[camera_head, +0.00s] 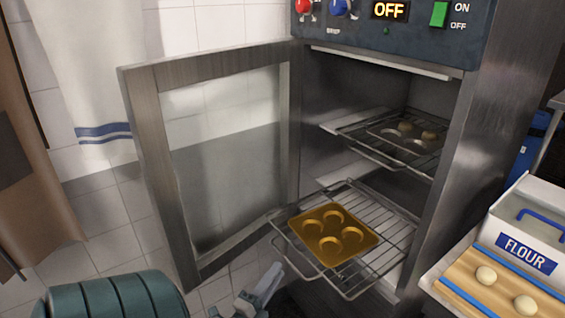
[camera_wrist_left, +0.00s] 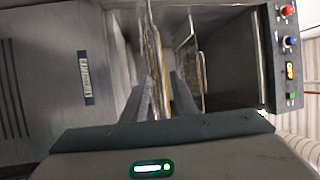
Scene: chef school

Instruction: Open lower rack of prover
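The prover (camera_head: 470,110) stands with its glass door (camera_head: 215,170) swung open to the left. Its lower rack (camera_head: 375,225) juts out past the front opening and carries a gold pan (camera_head: 368,240) with several round hollows. The upper rack (camera_head: 360,135) sits inside, holding a dark tray with dough balls. My left gripper (camera_head: 268,285) is low, by the front left edge of the lower rack. In the left wrist view my left gripper (camera_wrist_left: 162,78) has its fingers apart, with the lower rack (camera_wrist_left: 152,30) edge-on between them; contact is unclear. My right gripper is out of view.
A control panel (camera_head: 400,25) reading OFF tops the prover. At the right are a flour container (camera_head: 525,245) and a wooden board (camera_head: 475,268) with dough balls. A white towel (camera_head: 85,60) hangs at left. Tiled floor lies left of the door.

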